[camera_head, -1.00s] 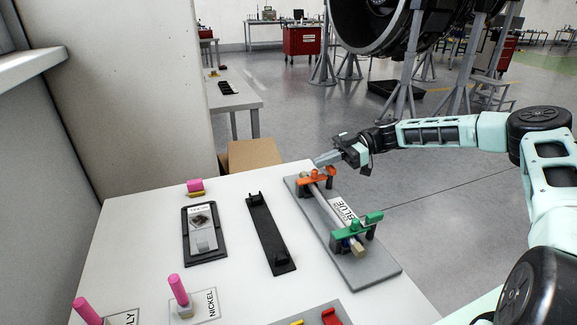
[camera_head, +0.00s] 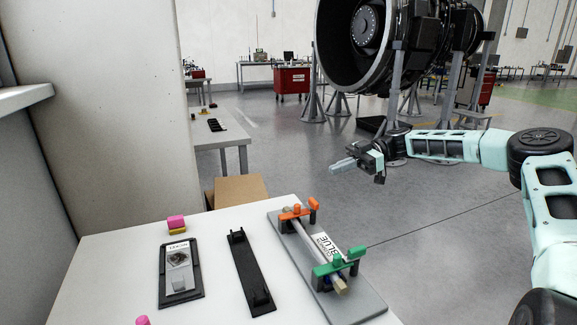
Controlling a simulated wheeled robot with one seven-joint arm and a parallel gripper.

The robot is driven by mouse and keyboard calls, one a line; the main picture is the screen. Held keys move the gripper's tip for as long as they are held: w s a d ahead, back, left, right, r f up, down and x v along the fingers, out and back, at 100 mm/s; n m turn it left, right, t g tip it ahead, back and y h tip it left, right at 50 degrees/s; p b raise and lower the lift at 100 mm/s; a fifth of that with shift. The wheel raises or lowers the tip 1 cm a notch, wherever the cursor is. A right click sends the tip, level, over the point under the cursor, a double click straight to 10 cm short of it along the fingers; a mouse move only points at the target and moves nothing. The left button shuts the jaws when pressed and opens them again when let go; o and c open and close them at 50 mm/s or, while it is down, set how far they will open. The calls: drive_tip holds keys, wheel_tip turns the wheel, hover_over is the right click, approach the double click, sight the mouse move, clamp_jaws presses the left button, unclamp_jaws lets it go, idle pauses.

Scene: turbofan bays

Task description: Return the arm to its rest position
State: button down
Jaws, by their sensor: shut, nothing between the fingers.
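My gripper (camera_head: 343,165) is at the end of my pale teal arm, which reaches in from the right. Its fingers are shut and empty, pointing left. In the picture it sits above and beyond the far right corner of the white table (camera_head: 130,270), over the grey floor, apart from the fixture. The grey fixture plate (camera_head: 357,305) on the table's right side bears a rod (camera_head: 310,240) lying in an orange clamp (camera_head: 299,211) and a green clamp (camera_head: 338,264). A label reading BLUE lies beside the rod.
A cardboard box (camera_head: 238,190) stands past the table's far edge. A turbofan engine (camera_head: 365,40) on stands is behind. The floor around my gripper is clear.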

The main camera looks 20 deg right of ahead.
drive_tip(key=s+a+f+m+g+h, duration=0.1)
drive_tip(key=s+a+g+h, duration=0.2)
drive_tip(key=a, duration=0.5)
drive_tip(key=s+a+h, duration=0.3)
drive_tip(key=s+a, duration=0.2)
drive_tip(key=a, duration=0.4)
drive_tip(key=s+a+f+m+g+h, duration=0.1)
drive_tip(key=s+a+g+h, duration=0.1)
drive_tip(key=s+a, duration=0.45)
drive_tip(key=s+a+m+t+h+p, duration=0.1)
drive_tip(key=s+a+m+h, duration=0.4)
drive_tip(key=s, duration=0.7)
drive_tip(key=s+d+r+m+t+h, duration=0.2)
drive_tip(key=s+d+m+t, duration=0.1)
drive_tip(key=s, duration=0.8)
drive_tip(key=shift+t, duration=0.5)
drive_tip(key=shift+s, duration=0.1)
